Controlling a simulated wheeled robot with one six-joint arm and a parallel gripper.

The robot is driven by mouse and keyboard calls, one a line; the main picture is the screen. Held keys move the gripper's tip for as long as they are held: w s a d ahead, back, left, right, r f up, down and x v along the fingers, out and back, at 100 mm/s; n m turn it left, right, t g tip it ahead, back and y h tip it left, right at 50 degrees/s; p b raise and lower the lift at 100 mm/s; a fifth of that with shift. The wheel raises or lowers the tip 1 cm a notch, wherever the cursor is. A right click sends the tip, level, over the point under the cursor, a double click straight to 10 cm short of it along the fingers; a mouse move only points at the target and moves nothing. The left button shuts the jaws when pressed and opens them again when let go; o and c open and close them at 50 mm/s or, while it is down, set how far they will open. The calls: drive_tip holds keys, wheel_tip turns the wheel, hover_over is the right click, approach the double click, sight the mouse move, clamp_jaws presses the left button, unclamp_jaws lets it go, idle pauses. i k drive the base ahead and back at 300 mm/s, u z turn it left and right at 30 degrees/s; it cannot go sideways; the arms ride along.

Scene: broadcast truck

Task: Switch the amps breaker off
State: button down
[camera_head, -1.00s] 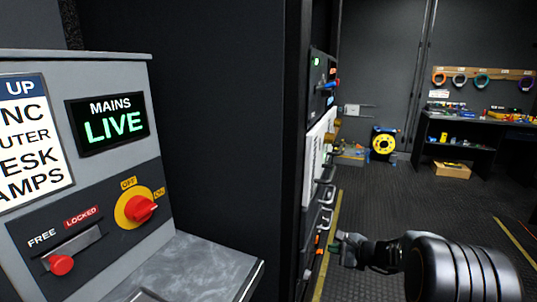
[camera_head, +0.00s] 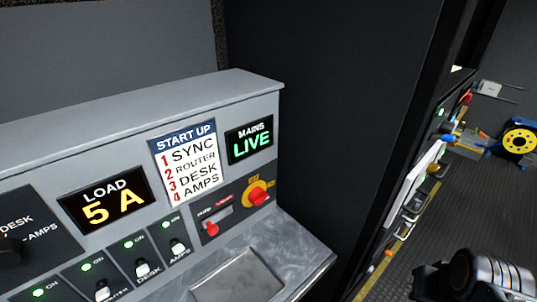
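The amps breaker (camera_head: 178,247) is the rightmost in a row of toggle switches on the sloping lower panel of the grey console. It has a white lever and the label AMPS, and a green light beside ON is lit above it. The desk breaker (camera_head: 140,269) is just left of it, also with a green light. My gripper (camera_head: 420,284) is at the lower right, well to the right of the console and touching nothing that I can see. Its fingers are too dark and small to tell whether they are open.
The load display (camera_head: 104,201) reads 5 A and the mains display (camera_head: 250,140) reads LIVE. A red and yellow rotary switch (camera_head: 258,196) and a red-knobbed lever (camera_head: 212,228) sit right of the breakers. A dark wall (camera_head: 340,110) stands between console and equipment rack (camera_head: 420,185).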

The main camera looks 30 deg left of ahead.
sight(177, 249)
drive_tip(key=u, duration=2.6)
drive_tip(key=k, duration=0.5)
drive_tip(key=u, duration=0.45)
drive_tip(key=i, duration=0.55)
drive_tip(key=u, duration=0.05)
